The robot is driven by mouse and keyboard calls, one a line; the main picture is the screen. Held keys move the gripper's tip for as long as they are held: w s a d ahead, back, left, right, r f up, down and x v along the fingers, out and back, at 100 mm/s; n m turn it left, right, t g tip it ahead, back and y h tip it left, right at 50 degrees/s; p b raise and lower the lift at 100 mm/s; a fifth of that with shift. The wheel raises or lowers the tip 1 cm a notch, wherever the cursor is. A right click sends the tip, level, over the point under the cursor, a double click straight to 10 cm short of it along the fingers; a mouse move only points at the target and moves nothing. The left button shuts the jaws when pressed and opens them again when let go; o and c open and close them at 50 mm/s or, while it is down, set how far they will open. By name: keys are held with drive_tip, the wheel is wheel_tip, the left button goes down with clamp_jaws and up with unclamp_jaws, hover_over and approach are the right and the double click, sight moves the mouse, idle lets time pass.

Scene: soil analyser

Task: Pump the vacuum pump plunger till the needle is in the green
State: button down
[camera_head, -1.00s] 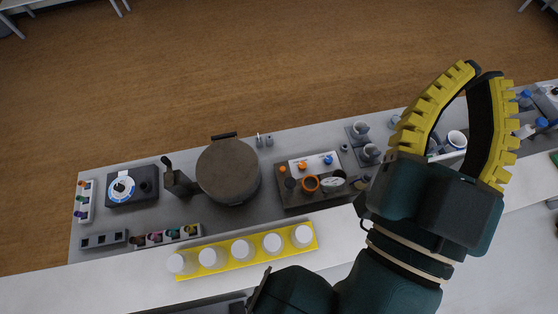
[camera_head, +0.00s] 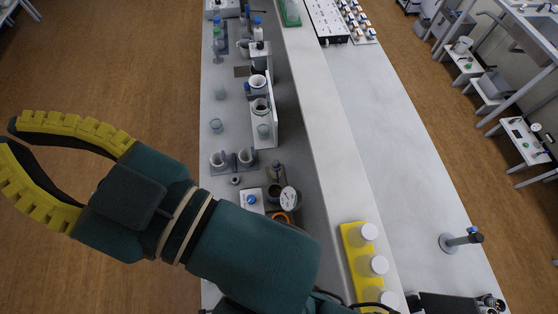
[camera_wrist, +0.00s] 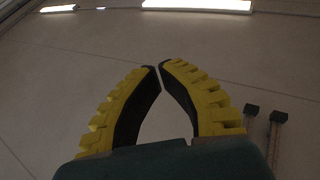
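My gripper (camera_head: 10,131) is at the left of the head view, over the wood floor and away from the bench. It is empty, and its two yellow-ribbed fingers almost meet at the tips. The wrist view also shows the gripper (camera_wrist: 157,66), pointing at the ceiling. A round white dial (camera_head: 289,199) stands on the bench unit just above my forearm. Another small white dial (camera_head: 536,127) shows on a side table at the far right. I cannot tell which belongs to the vacuum pump. No needle or green zone is readable, and I cannot make out the plunger.
The bench (camera_head: 306,110) runs away from me, with beakers and bottles along its left side. A yellow rack (camera_head: 348,234) of white-capped jars and a short post (camera_head: 474,238) stand near the front. The bench's right strip is mostly clear. My arm hides part of the near bench.

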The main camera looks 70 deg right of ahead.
drive_tip(key=w+d+f+n+g+h, duration=0.15)
drive_tip(key=f+n+g, duration=0.25)
drive_tip(key=f, duration=0.5)
drive_tip(key=w+d+f+n+g+y, duration=0.1)
drive_tip(key=d+f+n+g, duration=0.2)
drive_tip(key=f, duration=0.7)
drive_tip(key=s+d+f+n+g, duration=0.1)
drive_tip(key=s+f+n+g, duration=0.2)
drive_tip(key=f, duration=0.4)
drive_tip(key=s+d+f+n+g, duration=0.1)
drive_tip(key=s+f+n+g, duration=0.25)
drive_tip(key=f, duration=0.45)
drive_tip(key=s+f+n+g+y, duration=0.1)
drive_tip(key=s+f+n+g, duration=0.7)
drive_tip(key=s+f, duration=0.6)
drive_tip(key=s+n, duration=0.2)
drive_tip(key=shift+s+a+b, duration=0.15)
drive_tip(key=shift+s+b, duration=0.2)
drive_tip(key=shift+b, duration=0.05)
drive_tip(key=shift+f+g, duration=0.1)
drive_tip(key=shift+g, duration=0.15)
wheel_tip(320, 180, down, 14)
drive_tip(key=shift+r, duration=0.1)
